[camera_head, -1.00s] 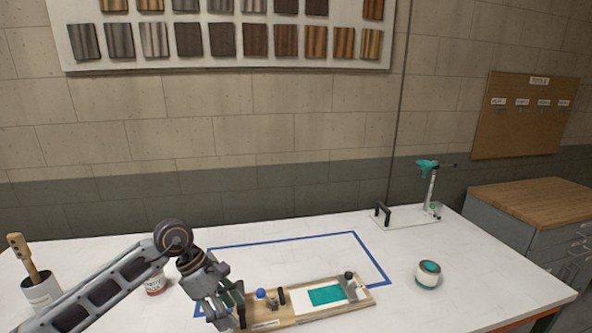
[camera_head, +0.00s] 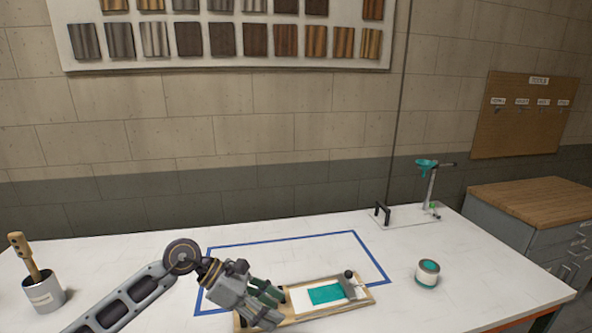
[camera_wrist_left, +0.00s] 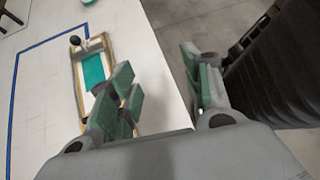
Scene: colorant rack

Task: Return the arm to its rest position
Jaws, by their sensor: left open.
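My left gripper (camera_head: 268,302) is open and empty in the head view. It hangs over the left end of a wooden board (camera_head: 368,297) and hides that end. The board carries a white card with a teal patch (camera_head: 326,294) and a dark-knobbed clamp (camera_head: 350,285) at its right end. In the left wrist view the open fingers (camera_wrist_left: 160,95) are spread wide, one side over the board (camera_wrist_left: 77,75) and the other beyond the table's edge. My right gripper is not in view.
A blue tape outline (camera_head: 290,239) surrounds part of the white table. A grey pot with a wooden stick (camera_head: 43,292) stands at far left. The table's middle back is clear.

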